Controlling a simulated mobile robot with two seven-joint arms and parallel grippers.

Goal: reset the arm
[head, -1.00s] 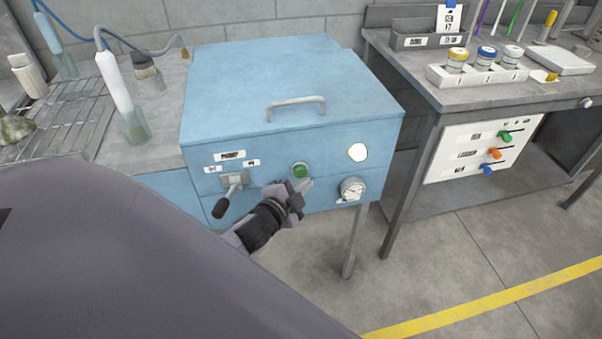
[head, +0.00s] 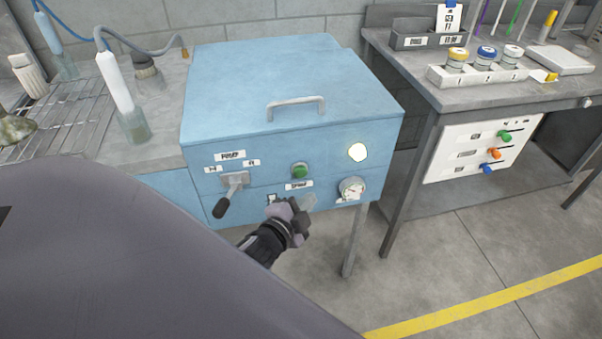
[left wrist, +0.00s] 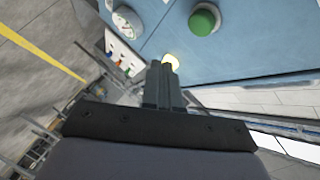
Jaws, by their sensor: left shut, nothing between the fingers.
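My left gripper (head: 308,202) is shut and empty in front of the blue machine (head: 290,88), below and a little right of its green button (head: 300,170). In the left wrist view the closed fingers (left wrist: 165,72) point at the blue panel, with the green button (left wrist: 204,19) beyond them and to the right. A gap shows between the fingers and the button. My right gripper is in neither view.
The front panel has a lever with a black grip (head: 221,207), a lit round lamp (head: 357,152) and a gauge (head: 352,188). A grey bench (head: 440,95) stands right. A wire rack (head: 60,125) is left. The floor (head: 450,260) in front is clear.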

